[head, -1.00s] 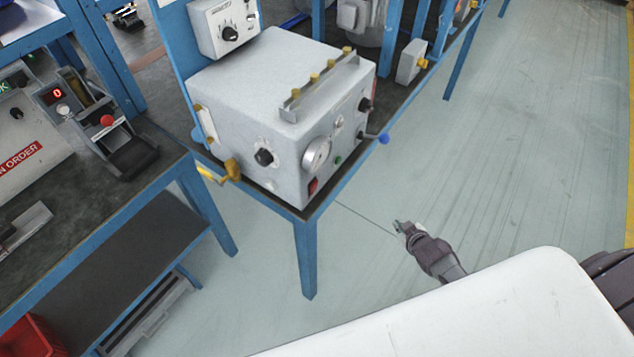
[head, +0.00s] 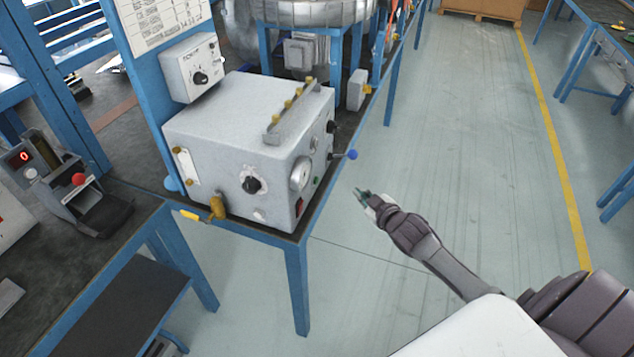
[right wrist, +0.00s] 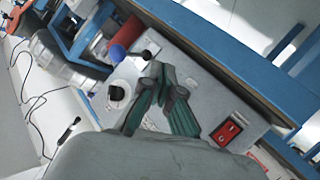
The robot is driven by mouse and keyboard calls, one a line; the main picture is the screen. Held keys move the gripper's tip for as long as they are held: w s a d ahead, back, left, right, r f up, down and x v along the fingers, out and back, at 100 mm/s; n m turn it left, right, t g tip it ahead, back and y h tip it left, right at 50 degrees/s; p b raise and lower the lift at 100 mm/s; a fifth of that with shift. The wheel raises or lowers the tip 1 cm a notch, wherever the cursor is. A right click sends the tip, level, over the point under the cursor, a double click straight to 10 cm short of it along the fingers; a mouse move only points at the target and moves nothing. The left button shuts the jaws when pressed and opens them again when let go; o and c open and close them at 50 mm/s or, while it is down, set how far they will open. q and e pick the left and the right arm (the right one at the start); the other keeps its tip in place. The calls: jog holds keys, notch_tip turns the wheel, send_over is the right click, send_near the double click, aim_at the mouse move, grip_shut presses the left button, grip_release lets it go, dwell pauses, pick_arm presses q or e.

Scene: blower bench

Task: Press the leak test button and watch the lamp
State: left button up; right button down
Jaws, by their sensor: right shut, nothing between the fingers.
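A pale grey test box (head: 235,120) stands on the corner of a blue-legged bench. Its narrow right face carries a round gauge (head: 300,174), a small green button (head: 317,180), a red switch (head: 299,207), a black knob (head: 331,127) and a blue ball lever (head: 351,154). I cannot read which is the leak test button or lamp. My right gripper (head: 362,194) is shut and empty, right of that face and apart from it. In the right wrist view my fingers (right wrist: 158,72) cover part of the panel; the red switch (right wrist: 228,130) and blue ball (right wrist: 117,53) show. My left gripper is not in view.
A small control box with a dial (head: 192,68) hangs on the blue post behind. A yellow-handled valve (head: 217,208) sticks out at the bench's front edge.

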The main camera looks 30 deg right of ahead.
aim_at(315, 180)
jog(key=w+a+b, duration=0.3)
jog(key=w+a, duration=0.3)
jog(key=shift+w, duration=0.35)
dwell(1.4)
jog(key=shift+w+a, duration=0.2)
jog(key=shift+w, duration=0.1)
jog(key=shift+w+a, duration=0.25)
jog(key=shift+w, duration=0.05)
dwell(0.7)
jog(key=shift+s+d+r, duration=0.1)
jog(key=shift+s, duration=0.05)
jog(key=shift+s+d+p, duration=0.4)
jog(key=shift+s+p, duration=0.05)
jog(key=shift+s, duration=0.05)
